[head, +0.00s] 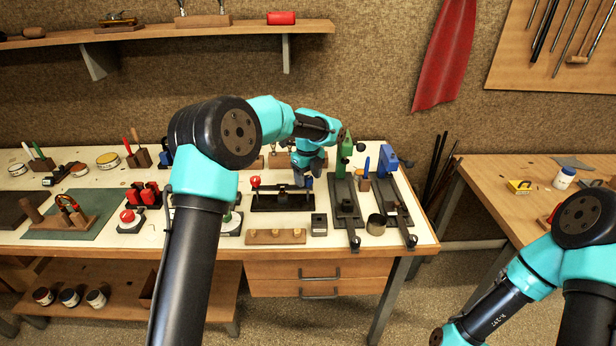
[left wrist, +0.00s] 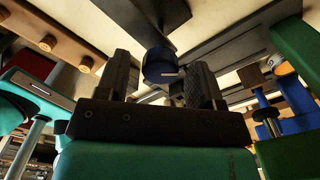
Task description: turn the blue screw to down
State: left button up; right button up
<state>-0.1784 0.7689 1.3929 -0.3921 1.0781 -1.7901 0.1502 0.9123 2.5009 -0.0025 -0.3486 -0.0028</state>
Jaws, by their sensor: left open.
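The blue screw (left wrist: 160,58) is a round dark blue head with a short pale line on it, in the left wrist view. The line lies nearly level in that picture. In the head view the blue screw (head: 309,182) is small, at the right end of a black fixture (head: 282,201) that has a red knob (head: 255,182) at its left end. My left gripper (head: 306,172) is over the right part of this fixture. Its two dark fingers (left wrist: 160,84) are open, with the screw head showing between them; I see no clear contact. My right gripper is out of view.
A green clamp tool (head: 344,155) and a blue one (head: 388,162) stand close to the right of the gripper.

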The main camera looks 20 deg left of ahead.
pick_arm(q)
jog(key=c, duration=0.9)
jog(key=shift+n, duration=0.3)
